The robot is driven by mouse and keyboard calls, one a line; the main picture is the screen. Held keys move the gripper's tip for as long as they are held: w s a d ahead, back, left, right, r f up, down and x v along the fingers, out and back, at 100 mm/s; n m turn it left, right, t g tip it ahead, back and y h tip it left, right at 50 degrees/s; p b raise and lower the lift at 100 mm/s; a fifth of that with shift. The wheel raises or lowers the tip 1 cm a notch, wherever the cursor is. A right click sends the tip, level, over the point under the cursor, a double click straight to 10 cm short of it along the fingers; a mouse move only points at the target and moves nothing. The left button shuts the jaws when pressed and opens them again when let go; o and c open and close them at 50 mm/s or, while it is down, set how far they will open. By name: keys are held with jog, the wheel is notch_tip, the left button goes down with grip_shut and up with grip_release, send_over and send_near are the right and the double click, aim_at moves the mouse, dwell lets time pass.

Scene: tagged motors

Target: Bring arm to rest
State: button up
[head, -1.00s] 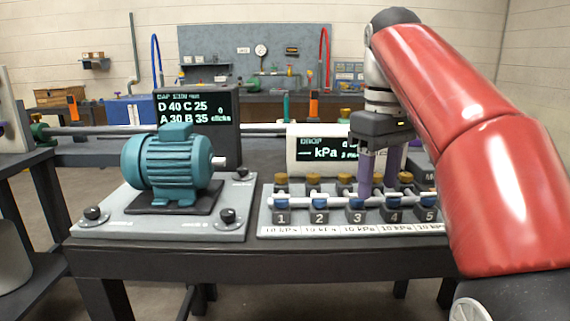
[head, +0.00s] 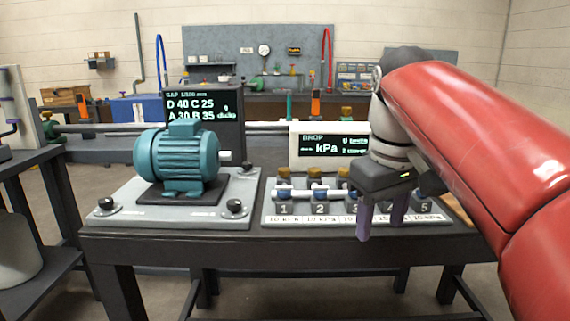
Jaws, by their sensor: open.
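My red arm (head: 470,125) reaches in from the right in the head view. My gripper (head: 381,230) points down, with its two purple fingers apart and nothing between them. It hangs at the front right of the bench, in front of the numbered valve block (head: 272,208).
A teal motor (head: 178,158) stands on a grey plate (head: 120,215) at the left of the dark bench (head: 200,246). A black display (head: 232,125) and a white kPa display (head: 308,148) stand behind. A side shelf (head: 55,270) is at far left. Open floor shows beyond.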

jog(key=s+f+m+t, duration=0.2)
jog(key=s+f, duration=0.4)
jog(key=f, duration=0.4)
jog(key=s+f+m+t, duration=0.1)
jog(key=s+f+m, duration=0.1)
jog(key=s+f, duration=0.4)
notch_tip(320, 180, down, 4)
jog(key=shift+d+r+m+t, duration=0.1)
jog(key=shift+d+m+t, duration=0.25)
jog(key=shift+m+t, duration=0.05)
dwell(0.5)
